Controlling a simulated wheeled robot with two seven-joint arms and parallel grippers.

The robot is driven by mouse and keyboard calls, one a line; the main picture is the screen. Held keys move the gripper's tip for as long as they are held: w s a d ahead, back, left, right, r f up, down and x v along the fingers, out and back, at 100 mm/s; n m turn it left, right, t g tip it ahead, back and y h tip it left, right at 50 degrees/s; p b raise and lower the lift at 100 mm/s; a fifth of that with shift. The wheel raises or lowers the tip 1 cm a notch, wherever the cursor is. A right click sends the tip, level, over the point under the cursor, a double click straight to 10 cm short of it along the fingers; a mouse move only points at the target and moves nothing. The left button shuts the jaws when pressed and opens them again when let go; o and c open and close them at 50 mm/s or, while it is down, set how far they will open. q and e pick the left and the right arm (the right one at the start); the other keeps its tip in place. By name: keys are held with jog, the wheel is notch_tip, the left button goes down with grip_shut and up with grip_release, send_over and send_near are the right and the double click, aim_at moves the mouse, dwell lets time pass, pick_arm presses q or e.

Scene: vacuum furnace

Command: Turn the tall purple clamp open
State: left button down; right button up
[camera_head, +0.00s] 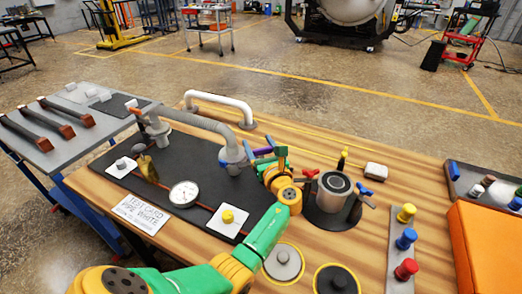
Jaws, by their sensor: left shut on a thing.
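The purple clamp handle (262,151) shows as a small piece beside the upright end of the grey pipe (205,122), on the wooden table. My left gripper (270,153) is at that handle, its arm reaching in from the lower left. Its fingers are shut on the purple clamp, and they and the wrist hide most of it. I cannot tell the handle's exact angle. My right gripper is not in view.
A metal cylinder (335,184) with red (309,173) and blue (364,189) handles stands close right of my gripper. A dial gauge (184,194) and a yellow knob (228,216) are left. A white curved pipe (220,99) is behind. Orange box (490,255) at right.

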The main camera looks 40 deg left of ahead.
pick_arm(q)
jog(key=shift+s+a+f+n+g+y+b, duration=0.1)
jog(key=shift+n+g+y+b, duration=0.2)
jog(key=shift+g, duration=0.2)
jog(key=shift+s+n+g+y+b, duration=0.1)
jog(key=shift+n+g+y+b, duration=0.15)
jog(key=shift+n+g, duration=0.2)
grip_release()
jog(key=shift+a, duration=0.1)
jog(key=s+d+r+p, duration=0.1)
jog(key=s+r+p, duration=0.1)
jog(key=r+p, duration=0.45)
jog(key=s+d+r+p, duration=0.2)
jog(key=r+p, duration=0.2)
jog(key=p, duration=0.5)
jog(key=s+d+r+p, duration=0.2)
jog(key=s+d+p, duration=0.3)
jog(key=s, duration=0.2)
jog(key=shift+s+r, duration=0.2)
jog(key=shift+s, duration=0.05)
